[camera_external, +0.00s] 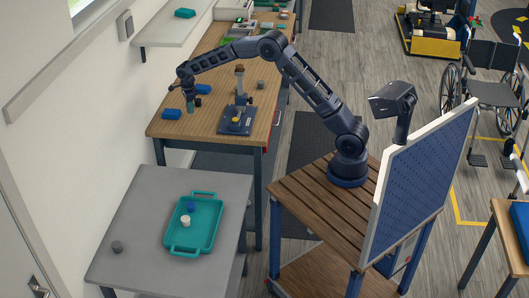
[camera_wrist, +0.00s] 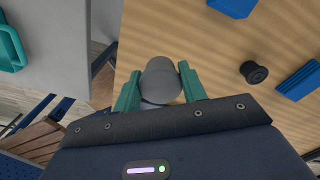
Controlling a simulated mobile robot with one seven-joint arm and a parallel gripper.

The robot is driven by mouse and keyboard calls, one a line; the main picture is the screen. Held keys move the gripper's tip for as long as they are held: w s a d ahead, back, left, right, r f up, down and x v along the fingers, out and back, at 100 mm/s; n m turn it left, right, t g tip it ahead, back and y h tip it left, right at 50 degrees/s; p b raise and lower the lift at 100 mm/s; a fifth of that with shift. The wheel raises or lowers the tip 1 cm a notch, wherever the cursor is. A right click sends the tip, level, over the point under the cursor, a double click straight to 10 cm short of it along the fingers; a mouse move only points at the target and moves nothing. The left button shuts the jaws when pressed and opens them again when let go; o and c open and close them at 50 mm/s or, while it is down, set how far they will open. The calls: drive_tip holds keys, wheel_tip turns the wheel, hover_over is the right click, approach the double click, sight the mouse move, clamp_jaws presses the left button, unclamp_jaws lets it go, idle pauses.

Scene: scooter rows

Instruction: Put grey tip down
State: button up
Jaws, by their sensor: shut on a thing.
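My gripper (camera_wrist: 158,88) has teal fingers shut on a grey tip (camera_wrist: 160,76), a rounded grey piece seen end-on in the wrist view. In the external view my gripper (camera_external: 190,106) is over the near left part of the wooden workbench (camera_external: 190,130); the held tip is hard to make out there. Its height above the bench top cannot be told.
Blue blocks (camera_external: 172,114) (camera_wrist: 298,82) and a black knob-like piece (camera_wrist: 254,72) lie near my gripper. A stand on a blue base (camera_external: 236,120) is to its right. A teal tray (camera_external: 172,243) with small pieces sits on the grey table (camera_external: 130,215). A wall is at left.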

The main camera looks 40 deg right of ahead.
drive_tip(key=shift+r, duration=0.4)
drive_tip(key=shift+s+a, duration=0.25)
drive_tip(key=shift+a, duration=0.1)
drive_tip(key=s+a+f+n, duration=0.1)
drive_tip(key=s+a+n, duration=0.1)
drive_tip(key=s+a, duration=0.95)
hover_over(180, 182)
drive_tip(key=f, duration=0.1)
drive_tip(key=shift+n, duration=0.4)
wheel_tip(180, 182, down, 20)
drive_tip(key=shift+d+r, duration=0.1)
drive_tip(key=o, duration=0.9)
drive_tip(key=shift+o, duration=0.2)
